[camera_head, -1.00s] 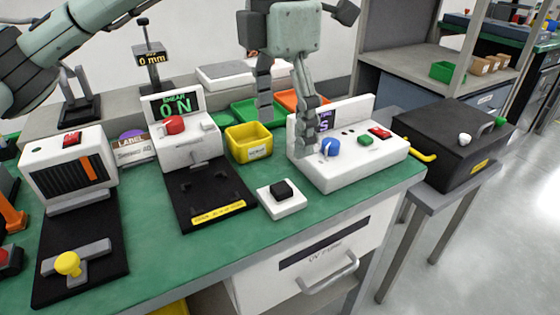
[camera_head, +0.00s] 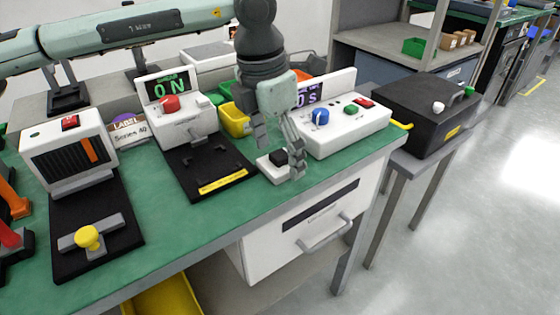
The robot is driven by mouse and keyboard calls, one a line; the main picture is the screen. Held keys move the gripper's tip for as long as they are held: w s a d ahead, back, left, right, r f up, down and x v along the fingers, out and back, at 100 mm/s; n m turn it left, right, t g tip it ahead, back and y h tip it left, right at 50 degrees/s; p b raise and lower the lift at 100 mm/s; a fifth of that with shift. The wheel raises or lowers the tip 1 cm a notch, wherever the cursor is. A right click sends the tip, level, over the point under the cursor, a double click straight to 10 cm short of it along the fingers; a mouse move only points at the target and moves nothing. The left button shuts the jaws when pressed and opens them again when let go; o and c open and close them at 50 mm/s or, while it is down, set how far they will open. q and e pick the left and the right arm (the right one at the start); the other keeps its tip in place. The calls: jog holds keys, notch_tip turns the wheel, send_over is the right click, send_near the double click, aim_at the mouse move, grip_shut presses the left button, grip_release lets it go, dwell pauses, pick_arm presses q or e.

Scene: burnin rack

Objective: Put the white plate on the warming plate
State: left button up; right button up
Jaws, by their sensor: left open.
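A small white square plate (camera_head: 270,174) with a black block (camera_head: 278,157) on top lies on the green bench near its front edge. My left gripper (camera_head: 282,150) is open just above it, fingers pointing down around the block; I cannot tell if they touch it. The gripper hides part of the white plate. A black plate (camera_head: 205,172) with a yellow caution label lies to its left, in front of a unit reading 0 N. Another black plate (camera_head: 75,255) with a yellow knob is at the far left. I cannot tell which is the warming plate. My right gripper is out of view.
A white console (camera_head: 345,135) with blue, green and red controls stands right of the gripper. A yellow bin (camera_head: 233,120) is behind. A black case (camera_head: 425,110) sits on a side table. The front bench strip is clear.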

pick_arm(q)
jog(key=shift+f, duration=0.4)
jog(key=shift+c, duration=0.3)
jog(key=c, duration=1.3)
jog(key=shift+r, duration=0.15)
